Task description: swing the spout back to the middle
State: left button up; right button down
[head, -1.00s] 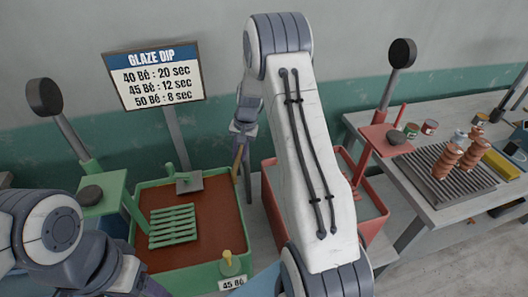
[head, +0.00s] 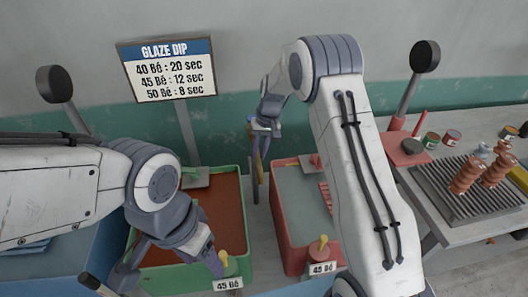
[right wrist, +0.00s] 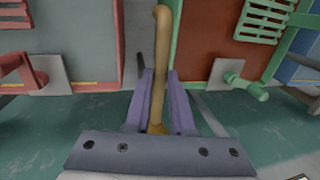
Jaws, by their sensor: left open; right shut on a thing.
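The spout (right wrist: 161,45) is a tan, curved pipe between the purple fingers of my right gripper (right wrist: 160,85), which is shut on it. In the right wrist view the spout lies over the gap between the red tank (right wrist: 110,75) and the green tank (right wrist: 190,50). In the head view my right gripper (head: 262,128) is at the back of that gap, where the spout is small and partly hidden. My left gripper (head: 214,262) is open and empty by the front of the green tank (head: 244,215); its fingers are only partly visible.
The red tank (head: 276,215) stands right of the gap, partly behind my right arm. A GLAZE DIP sign (head: 167,70) stands behind the green tank. A bench with a slatted rack (head: 440,200) and brown pieces is at the right.

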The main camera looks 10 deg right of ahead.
jog(key=shift+w+r, duration=0.1)
jog(key=shift+r, duration=0.05)
jog(key=c, duration=0.8)
grip_release()
jog(key=shift+o, duration=0.2)
notch_tip(320, 180, up, 10)
jog(key=d+b, duration=0.2)
jog(key=b, duration=0.1)
